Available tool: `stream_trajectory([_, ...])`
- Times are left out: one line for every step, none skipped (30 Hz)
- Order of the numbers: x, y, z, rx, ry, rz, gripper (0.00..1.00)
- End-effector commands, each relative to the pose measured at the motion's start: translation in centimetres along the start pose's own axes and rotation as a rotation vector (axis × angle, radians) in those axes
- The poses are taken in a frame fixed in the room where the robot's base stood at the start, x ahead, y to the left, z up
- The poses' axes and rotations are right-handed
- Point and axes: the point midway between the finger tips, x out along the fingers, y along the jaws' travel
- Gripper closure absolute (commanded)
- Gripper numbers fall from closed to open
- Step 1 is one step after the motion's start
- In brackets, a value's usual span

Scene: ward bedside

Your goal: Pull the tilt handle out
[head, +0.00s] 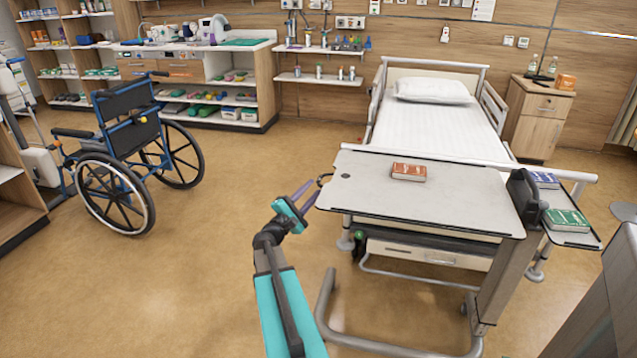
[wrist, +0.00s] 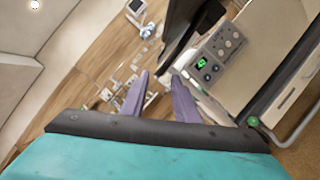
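An overbed table with a pale grey top (head: 440,185) stands across the foot of the bed. A small dark loop, which looks like the tilt handle (head: 325,179), sticks out at the left edge of the top. My gripper (head: 312,190) is just left of that edge, its purple fingers pointing toward the loop. In the wrist view the fingers (wrist: 160,76) are apart with nothing between them. A dark part (wrist: 184,28) rises just beyond the fingertips there; I cannot tell whether it is the handle or the table's edge. No contact is clear.
A red book (head: 409,172) lies on the tabletop. Blue (head: 544,180) and green (head: 567,220) books lie on the side shelf at right. A green knob (head: 358,237) sits low by the bed frame. A wheelchair (head: 120,165) stands at left; the floor between is clear.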

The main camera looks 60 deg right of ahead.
Motion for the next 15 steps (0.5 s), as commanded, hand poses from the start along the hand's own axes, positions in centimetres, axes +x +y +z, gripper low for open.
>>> stream_trajectory([1.0, 0.0, -0.1, 0.0, -0.002, -0.001, 0.72])
stream_trajectory([1.4, 0.0, -0.1, 0.0, -0.002, -0.001, 0.72])
stream_trajectory([2.0, 0.0, -0.1, 0.0, -0.002, -0.001, 0.72])
stream_trajectory([2.4, 0.0, -0.1, 0.0, -0.002, -0.001, 0.72])
stream_trajectory([2.8, 0.0, -0.1, 0.0, -0.002, -0.001, 0.72])
stream_trajectory([3.3, 0.0, -0.1, 0.0, -0.001, -0.001, 0.72])
stream_trajectory([3.7, 0.0, -0.1, 0.0, -0.001, -0.001, 0.72])
stream_trajectory([4.0, 0.0, -0.1, 0.0, -0.001, -0.001, 0.72])
stream_trajectory([4.4, 0.0, -0.1, 0.0, -0.001, -0.001, 0.72])
stream_trajectory([4.6, 0.0, -0.1, 0.0, -0.001, -0.001, 0.72])
stream_trajectory([4.9, 0.0, -0.1, 0.0, -0.001, -0.001, 0.72])
stream_trajectory([5.2, 0.0, -0.1, 0.0, -0.001, -0.001, 0.72])
stream_trajectory([5.3, 0.0, 0.0, 0.0, -0.001, -0.001, 0.72])
stream_trajectory([5.5, 0.0, 0.0, 0.0, 0.0, -0.001, 0.72])
stream_trajectory([5.6, -0.1, 0.0, 0.0, 0.0, -0.001, 0.72])
